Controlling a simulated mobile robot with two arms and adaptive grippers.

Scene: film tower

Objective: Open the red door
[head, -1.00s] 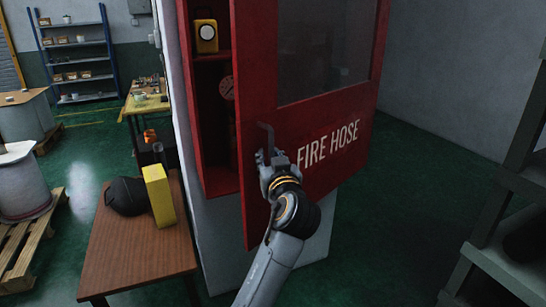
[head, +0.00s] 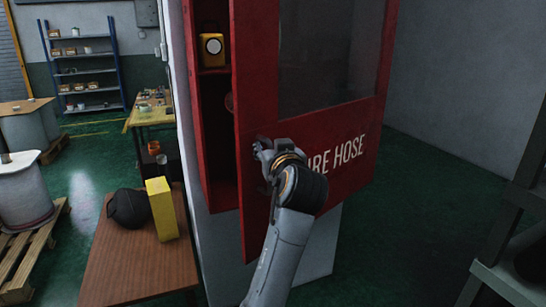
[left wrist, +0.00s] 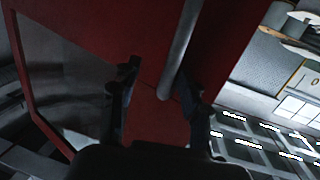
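The red door (head: 350,115) has a dark window and white lettering, partly covered by my arm. It stands ajar on a red cabinet (head: 213,140), with a gap along its left side showing the inside. My left gripper (head: 262,147) is at the door's left part, hiding the handle in the head view. In the left wrist view, the grey bar handle (left wrist: 181,48) runs down between the two spread fingers of the left gripper (left wrist: 160,88). The fingers look apart from the bar, though exact contact is hard to tell. My right gripper is not in view.
A yellow device (head: 211,50) sits on a shelf inside the cabinet. A brown table (head: 140,265) with a yellow box (head: 161,208) and a black rounded object (head: 128,208) stands at the left. Dark shelving (head: 510,235) is at the right. Green floor lies between.

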